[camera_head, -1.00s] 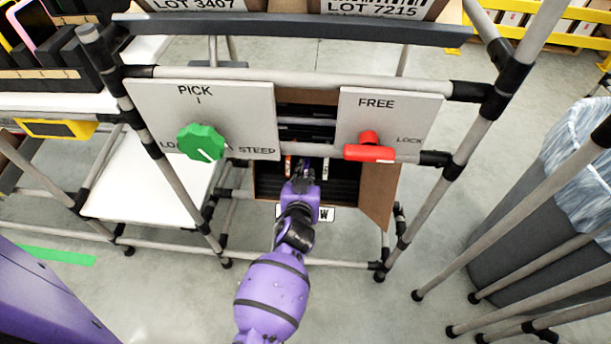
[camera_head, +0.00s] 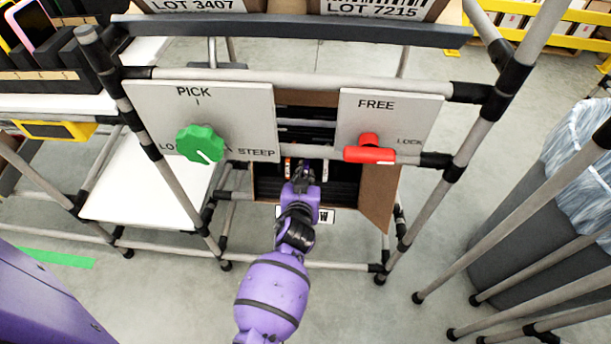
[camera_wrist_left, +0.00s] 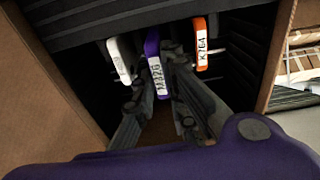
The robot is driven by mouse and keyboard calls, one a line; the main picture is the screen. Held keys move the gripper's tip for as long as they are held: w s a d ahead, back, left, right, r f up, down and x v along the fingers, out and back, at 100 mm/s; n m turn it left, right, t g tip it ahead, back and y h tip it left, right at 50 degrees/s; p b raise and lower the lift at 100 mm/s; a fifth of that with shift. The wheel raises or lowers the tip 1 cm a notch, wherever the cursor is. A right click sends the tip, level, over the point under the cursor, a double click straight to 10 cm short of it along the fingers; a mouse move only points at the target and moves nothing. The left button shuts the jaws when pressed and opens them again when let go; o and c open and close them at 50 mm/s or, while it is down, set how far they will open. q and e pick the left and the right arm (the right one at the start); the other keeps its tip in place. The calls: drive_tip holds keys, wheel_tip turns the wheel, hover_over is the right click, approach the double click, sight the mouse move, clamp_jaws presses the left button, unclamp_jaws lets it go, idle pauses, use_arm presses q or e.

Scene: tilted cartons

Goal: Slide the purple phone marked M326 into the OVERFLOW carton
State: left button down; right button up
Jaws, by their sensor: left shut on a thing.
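The purple phone marked M326 (camera_wrist_left: 152,48) stands between a white item (camera_wrist_left: 119,60) and an orange phone marked K764 (camera_wrist_left: 200,42) in the wrist view. My left gripper (camera_wrist_left: 165,92) is shut on its near end, with one finger on each side of its label. In the head view my left gripper (camera_head: 302,168) reaches into the open front of a brown carton (camera_head: 379,205) with dark slots. The carton's white label (camera_head: 322,215) is mostly hidden behind my arm, so its full name cannot be read. My right gripper is not in view.
A rack panel with a green knob (camera_head: 201,143) is left of the opening. A panel with a red handle (camera_head: 369,150) is right of it. Rack tubes frame the carton closely. A white shelf (camera_head: 145,185) on the left is bare. A grey bin (camera_head: 530,215) stands right.

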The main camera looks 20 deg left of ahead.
use_arm(q)
drive_tip(key=c, duration=1.7)
unclamp_jaws()
drive_tip(key=shift+s, duration=0.1)
drive_tip(key=p+v, duration=0.1)
drive_tip(key=v, duration=0.2)
drive_tip(key=p+v, duration=0.2)
drive_tip(key=v, duration=0.1)
drive_tip(key=p+v, duration=0.1)
drive_tip(key=v, duration=0.2)
drive_tip(key=shift+r+p, duration=0.3)
drive_tip(key=shift+p, duration=0.05)
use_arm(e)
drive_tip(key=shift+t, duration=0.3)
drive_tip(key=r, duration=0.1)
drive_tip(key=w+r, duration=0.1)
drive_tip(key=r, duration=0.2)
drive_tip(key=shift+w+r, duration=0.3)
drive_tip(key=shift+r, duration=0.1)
